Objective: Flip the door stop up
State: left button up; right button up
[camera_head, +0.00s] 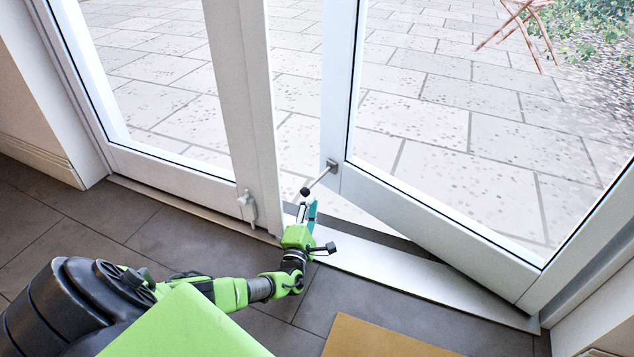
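The door stop (319,178) is a short metal rod with a black rubber tip, on a small bracket low on the right glass door's frame. The rod slants down and left from its bracket, and the tip is off the floor. My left gripper (307,207) is just below the black tip, in the gap between the doors, its fingers pointing up at it. The fingers look close together. I cannot tell whether they touch the tip or how far apart they are. My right gripper is not in view.
The right glass door (430,228) stands ajar over a pale threshold (400,273). The left glass door (175,170) looks closed and has a white fitting (247,207) low on its edge. A tan mat (385,340) lies on dark floor tiles. Paving and a rust-coloured chair (520,22) are outside.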

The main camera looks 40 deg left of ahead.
aim_at(313, 184)
pick_arm(q)
jog(key=b+x, duration=0.1)
jog(key=x, duration=0.1)
jog(key=b+x, duration=0.2)
jog(key=x, duration=0.1)
jog(key=b+x, duration=0.1)
jog(key=x, duration=0.1)
jog(key=shift+w+a+f, duration=0.1)
jog(key=shift+a+f, duration=0.15)
jog(key=shift+a, duration=0.25)
jog(key=shift+w+a+r+b, duration=0.25)
jog(key=shift+w+a+b, duration=0.2)
jog(key=shift+b, duration=0.15)
grip_shut()
